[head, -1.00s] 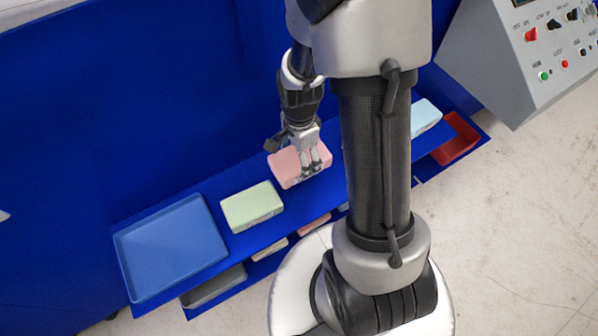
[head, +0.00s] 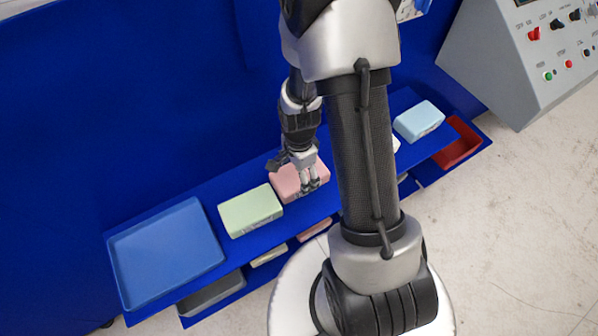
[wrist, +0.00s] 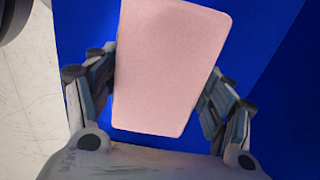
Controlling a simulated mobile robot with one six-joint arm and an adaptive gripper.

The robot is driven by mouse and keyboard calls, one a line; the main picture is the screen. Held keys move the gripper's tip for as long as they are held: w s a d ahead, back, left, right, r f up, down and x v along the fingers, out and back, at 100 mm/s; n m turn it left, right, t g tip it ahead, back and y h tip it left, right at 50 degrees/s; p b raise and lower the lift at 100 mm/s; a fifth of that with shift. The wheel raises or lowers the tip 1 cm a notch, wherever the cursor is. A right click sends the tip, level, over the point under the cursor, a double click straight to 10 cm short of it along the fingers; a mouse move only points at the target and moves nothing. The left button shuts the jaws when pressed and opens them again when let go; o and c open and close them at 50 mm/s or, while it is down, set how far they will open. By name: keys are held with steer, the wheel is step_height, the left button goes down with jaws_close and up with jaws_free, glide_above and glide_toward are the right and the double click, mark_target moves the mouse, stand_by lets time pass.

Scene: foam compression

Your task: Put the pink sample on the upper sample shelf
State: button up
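The pink sample (head: 287,181) is a flat block with rounded edges, over the blue upper shelf (head: 333,197) just right of the green sample. My gripper (head: 309,186) comes down on it from above. In the wrist view the pink sample (wrist: 170,68) lies between the two fingers of my gripper (wrist: 163,85), which press close to its sides. The gripper looks shut on it. I cannot tell whether its underside touches the shelf.
A green sample (head: 251,211) and a blue tray (head: 167,254) stand to the left on the shelf. A light blue sample (head: 418,121) and a red bin (head: 460,147) are at the right. My arm hides part of a white item (head: 396,145). Further samples lie on a lower shelf.

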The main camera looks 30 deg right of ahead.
steer(key=o, duration=0.4)
steer(key=shift+o, duration=0.2)
steer(key=s+a+r+n+t+p, duration=0.1)
steer(key=a+r+n+p, duration=0.15)
steer(key=r, duration=0.95)
steer(key=s+a+r+n+t+p, duration=0.15)
steer(key=r+n, duration=0.25)
steer(key=r, duration=0.9)
steer(key=s+a+r+n+t, duration=0.2)
steer(key=s+a+r+n, duration=0.1)
steer(key=s+r+n, duration=0.7)
steer(key=shift+s+a+n, duration=0.25)
steer(key=shift+s+n, duration=0.25)
steer(key=shift+n, duration=0.05)
